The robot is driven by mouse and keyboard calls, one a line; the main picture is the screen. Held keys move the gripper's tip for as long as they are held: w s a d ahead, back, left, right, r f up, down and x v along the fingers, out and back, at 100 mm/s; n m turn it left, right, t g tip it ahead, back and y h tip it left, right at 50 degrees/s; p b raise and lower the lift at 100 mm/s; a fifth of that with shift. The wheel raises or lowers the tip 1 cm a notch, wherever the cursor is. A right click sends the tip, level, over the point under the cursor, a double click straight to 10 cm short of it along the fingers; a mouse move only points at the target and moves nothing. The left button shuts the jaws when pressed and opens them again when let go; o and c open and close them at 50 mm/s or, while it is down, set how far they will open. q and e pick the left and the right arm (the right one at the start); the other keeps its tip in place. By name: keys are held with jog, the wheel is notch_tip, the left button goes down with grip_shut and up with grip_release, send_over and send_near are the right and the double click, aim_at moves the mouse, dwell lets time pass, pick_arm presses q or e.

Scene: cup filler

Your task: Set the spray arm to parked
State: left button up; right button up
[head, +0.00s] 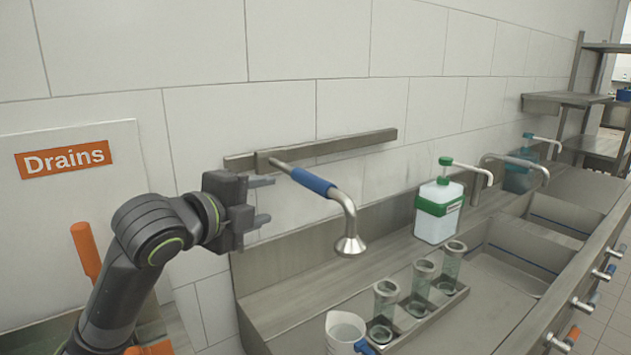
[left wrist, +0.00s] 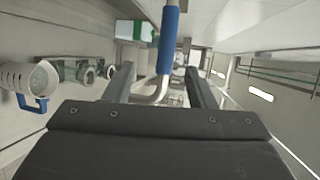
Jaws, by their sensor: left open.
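The spray arm (head: 345,215) is a bent metal tube with a blue grip sleeve (head: 313,181) and a flared spray head (head: 350,245) at its lower end. It comes out from a metal rail (head: 360,143) on the tiled wall and hangs over the left end of the sink counter. My left gripper (head: 266,200) is open, just left of the blue sleeve, with its fingers pointing toward the tube. In the left wrist view the blue sleeve (left wrist: 168,40) and tube show between the two open fingers (left wrist: 162,85), and I see no contact. My right gripper is not in view.
A white jug (head: 345,330) with a blue handle and several clear cups in a metal rack (head: 410,318) stand below the spray head. A green-and-white pump bottle (head: 438,210) stands by the wall. Sink basins (head: 510,265) lie to the right. An orange "Drains" sign (head: 65,160) is at left.

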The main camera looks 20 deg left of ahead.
aim_at(306, 182)
pick_arm(q)
jog(key=p+x, duration=0.1)
jog(key=x, duration=0.4)
jog(key=r+p+x, duration=0.1)
jog(key=x, duration=0.4)
jog(key=p+x, duration=0.1)
jog(key=x, duration=0.4)
jog(key=shift+w+d+r+p, duration=0.25)
jog(key=shift+w+p, duration=0.15)
jog(key=shift+x, duration=0.8)
jog(key=shift+f, duration=0.1)
grip_shut()
